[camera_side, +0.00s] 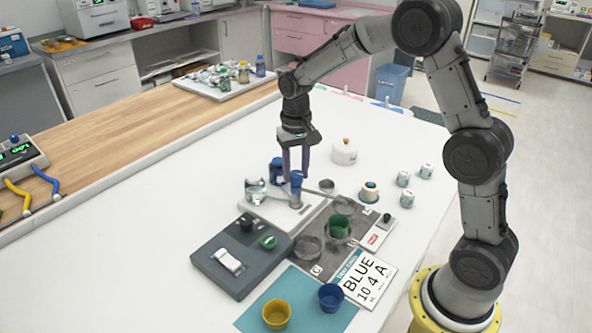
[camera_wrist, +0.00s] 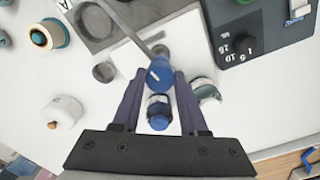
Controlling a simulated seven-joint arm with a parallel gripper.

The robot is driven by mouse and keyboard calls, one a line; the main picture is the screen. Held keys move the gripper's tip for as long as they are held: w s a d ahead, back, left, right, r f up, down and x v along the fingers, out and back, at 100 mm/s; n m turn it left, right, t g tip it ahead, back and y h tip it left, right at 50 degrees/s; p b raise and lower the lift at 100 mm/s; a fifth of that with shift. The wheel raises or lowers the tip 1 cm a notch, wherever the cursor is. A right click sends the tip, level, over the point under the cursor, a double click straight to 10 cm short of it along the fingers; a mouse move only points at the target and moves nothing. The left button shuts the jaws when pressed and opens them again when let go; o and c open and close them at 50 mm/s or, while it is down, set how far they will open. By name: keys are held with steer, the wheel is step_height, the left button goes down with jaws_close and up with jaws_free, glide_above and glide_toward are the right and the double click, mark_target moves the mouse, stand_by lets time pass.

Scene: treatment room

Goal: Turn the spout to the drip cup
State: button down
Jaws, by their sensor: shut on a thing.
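My gripper (camera_side: 296,172) points down over the white base plate (camera_side: 275,212), its fingers closed on the blue knob (camera_side: 296,182) at the spout's root. In the wrist view the blue knob (camera_wrist: 160,74) sits between the fingertips (camera_wrist: 159,76). The spout (camera_side: 318,192), a thin grey bar, reaches right from the knob toward the back of the dark grey tray (camera_side: 318,268). In the wrist view the spout (camera_wrist: 138,38) runs up and left. A small grey cup (camera_side: 327,185) stands near it, also in the wrist view (camera_wrist: 104,72). I cannot tell if this is the drip cup.
A green cup (camera_side: 340,227) stands in the tray. Blue (camera_side: 331,298) and yellow (camera_side: 275,314) cups stand on a teal mat (camera_side: 305,316). Blue-capped (camera_side: 277,168) and white (camera_side: 255,190) containers crowd my gripper. A dark control box (camera_side: 222,277) is front left.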

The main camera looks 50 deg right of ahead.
steer(key=n, duration=0.7)
steer(key=shift+r, duration=0.1)
steer(key=n, duration=0.6)
steer(key=shift+n, duration=0.3)
stand_by(0.3)
steer(key=shift+c, duration=2.2)
jaws_free()
step_height(320, 180, up, 14)
